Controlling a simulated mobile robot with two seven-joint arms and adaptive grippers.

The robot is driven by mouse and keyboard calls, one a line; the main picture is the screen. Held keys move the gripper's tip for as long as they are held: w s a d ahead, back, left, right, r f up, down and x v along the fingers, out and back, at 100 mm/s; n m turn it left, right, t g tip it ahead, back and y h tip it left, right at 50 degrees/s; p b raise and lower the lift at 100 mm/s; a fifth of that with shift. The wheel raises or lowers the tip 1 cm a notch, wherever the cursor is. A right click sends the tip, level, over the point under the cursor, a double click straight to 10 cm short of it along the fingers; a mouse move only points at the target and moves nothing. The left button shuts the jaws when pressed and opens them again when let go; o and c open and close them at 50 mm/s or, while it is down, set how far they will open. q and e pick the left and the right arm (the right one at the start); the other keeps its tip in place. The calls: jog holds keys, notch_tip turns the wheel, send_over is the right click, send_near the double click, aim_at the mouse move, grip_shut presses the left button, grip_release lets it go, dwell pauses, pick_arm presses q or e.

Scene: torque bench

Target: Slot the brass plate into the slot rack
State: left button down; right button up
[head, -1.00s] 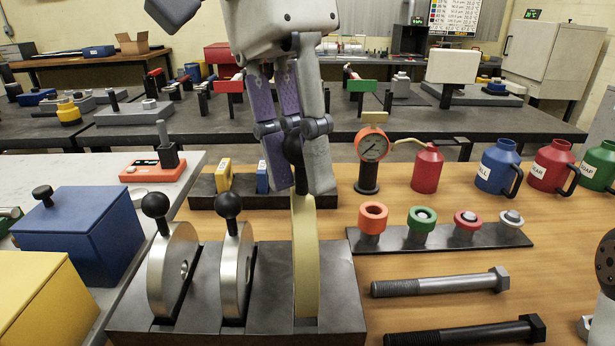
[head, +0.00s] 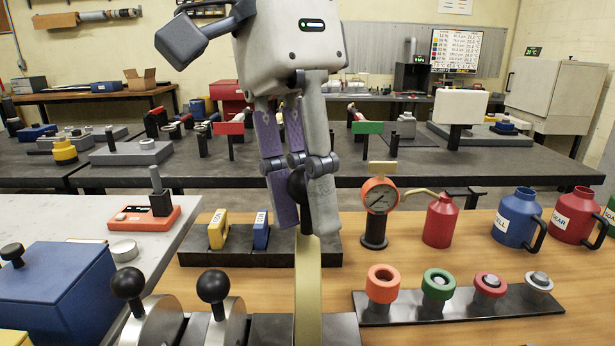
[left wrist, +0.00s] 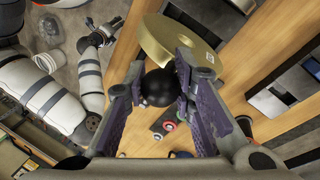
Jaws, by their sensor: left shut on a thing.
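The brass plate (head: 308,290) is an upright disc seen edge-on in the head view. Its lower part is cut off by the frame. My left gripper (head: 298,205) points down and is shut on its black ball knob, which also shows in the left wrist view (left wrist: 158,88) with the plate's brass face (left wrist: 180,45) beyond it. The dark slot rack (head: 275,330) shows only along its back edge, with two steel plates (head: 155,325) standing in it to the left. Whether the brass plate touches the rack is hidden. My right gripper is not in view.
A small rack behind holds a yellow plate (head: 218,232) and a blue plate (head: 261,230). A dial gauge (head: 380,197) and a strip of ringed posts (head: 470,305) stand to the right. A blue box (head: 60,290) is at left.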

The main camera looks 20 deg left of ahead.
aim_at(308, 291)
pick_arm(q)
jog(key=shift+f, duration=2.15)
jog(key=shift+d+f, duration=0.1)
jog(key=shift+f, duration=2.75)
dwell(2.2)
jog(key=c, duration=1.3)
grip_release()
jog(key=shift+f, duration=0.1)
